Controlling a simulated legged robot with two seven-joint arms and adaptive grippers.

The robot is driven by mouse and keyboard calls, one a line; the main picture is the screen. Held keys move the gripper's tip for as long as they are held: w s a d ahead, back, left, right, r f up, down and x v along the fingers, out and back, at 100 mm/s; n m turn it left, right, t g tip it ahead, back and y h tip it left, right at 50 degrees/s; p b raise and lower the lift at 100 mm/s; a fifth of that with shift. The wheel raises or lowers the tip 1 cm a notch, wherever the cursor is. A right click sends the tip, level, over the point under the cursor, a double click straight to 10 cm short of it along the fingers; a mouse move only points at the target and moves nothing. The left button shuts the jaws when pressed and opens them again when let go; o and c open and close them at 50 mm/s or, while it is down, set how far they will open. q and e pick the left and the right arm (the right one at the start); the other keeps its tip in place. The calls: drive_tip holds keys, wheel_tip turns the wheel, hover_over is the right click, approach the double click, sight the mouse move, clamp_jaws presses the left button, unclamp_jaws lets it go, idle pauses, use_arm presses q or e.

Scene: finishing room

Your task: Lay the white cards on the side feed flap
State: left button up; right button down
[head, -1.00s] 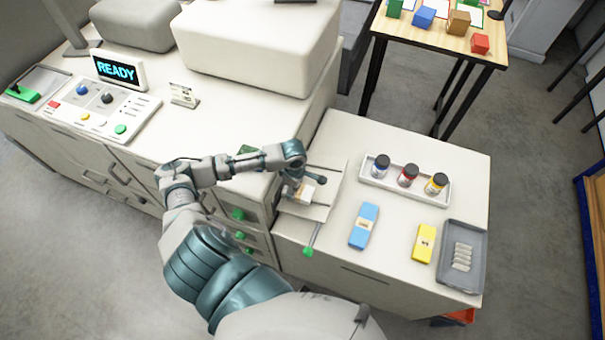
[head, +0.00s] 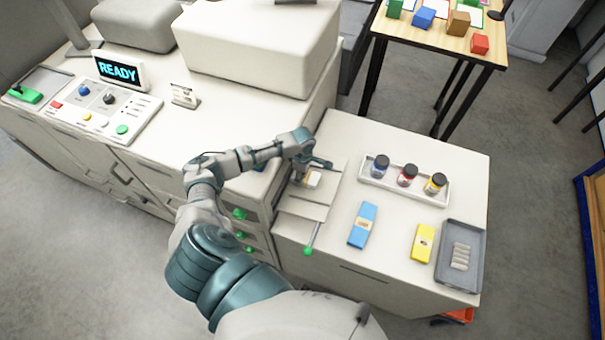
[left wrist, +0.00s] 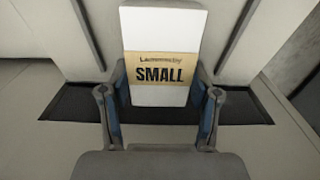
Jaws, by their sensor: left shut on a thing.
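The white cards (left wrist: 160,40) are a pack with a tan band marked SMALL. They stand between the two fingers of my left gripper (left wrist: 160,100) in the left wrist view. In the head view the left gripper (head: 308,172) is over the side feed flap (head: 303,208), a pale panel on the side of the big machine, with the cards (head: 313,181) partly hidden under it. The gripper is shut on the cards. I cannot tell whether the cards touch the flap. My right gripper is not in view.
On the side cabinet are a white tray (head: 365,180) with three bottles, a blue pack (head: 363,225), a yellow pack (head: 422,243) and a grey tray (head: 478,275). A green-tipped lever (head: 309,250) stands at the flap's front. A READY display (head: 118,71) stands on the machine.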

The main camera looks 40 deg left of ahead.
use_arm(q)
drive_tip(key=o, duration=1.3)
drive_tip(key=shift+d+f, duration=0.1)
drive_tip(key=shift+c, duration=0.2)
wheel_tip(320, 180, up, 12)
drive_tip(key=shift+r, duration=0.2)
drive_tip(key=shift+f, duration=0.1)
